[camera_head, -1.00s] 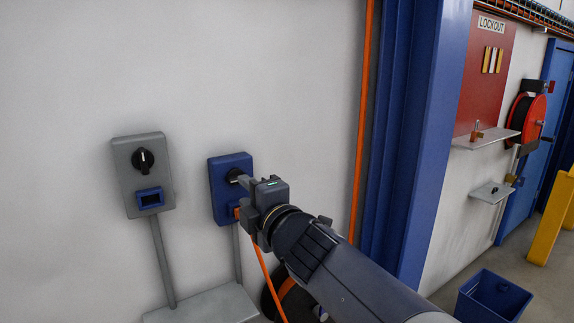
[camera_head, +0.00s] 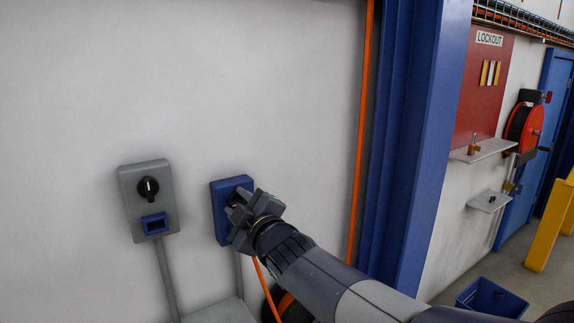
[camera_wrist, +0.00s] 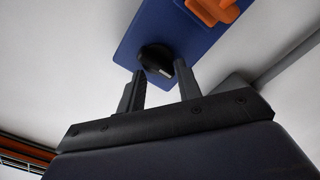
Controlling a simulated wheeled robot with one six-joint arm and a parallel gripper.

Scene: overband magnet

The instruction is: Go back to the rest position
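The blue wall box (camera_head: 222,212) is mounted on the white wall, left of the blue column. My gripper (camera_head: 236,208) is in front of it and hides most of its face. In the wrist view, the blue box (camera_wrist: 150,22) carries a black rotary knob (camera_wrist: 157,60) with a pale mark. My gripper's two fingers (camera_wrist: 161,78) stand apart with the knob near their tips. The fingers look open; whether one touches the knob is unclear. An orange part (camera_wrist: 212,10) shows on the box's edge.
A grey box (camera_head: 150,205) with a black knob is on the wall at left. The blue column (camera_head: 412,150) stands right of my arm. An orange cable (camera_head: 361,130) runs down beside it. A red lockout board (camera_head: 478,90), small shelves and a blue bin (camera_head: 490,298) are farther right.

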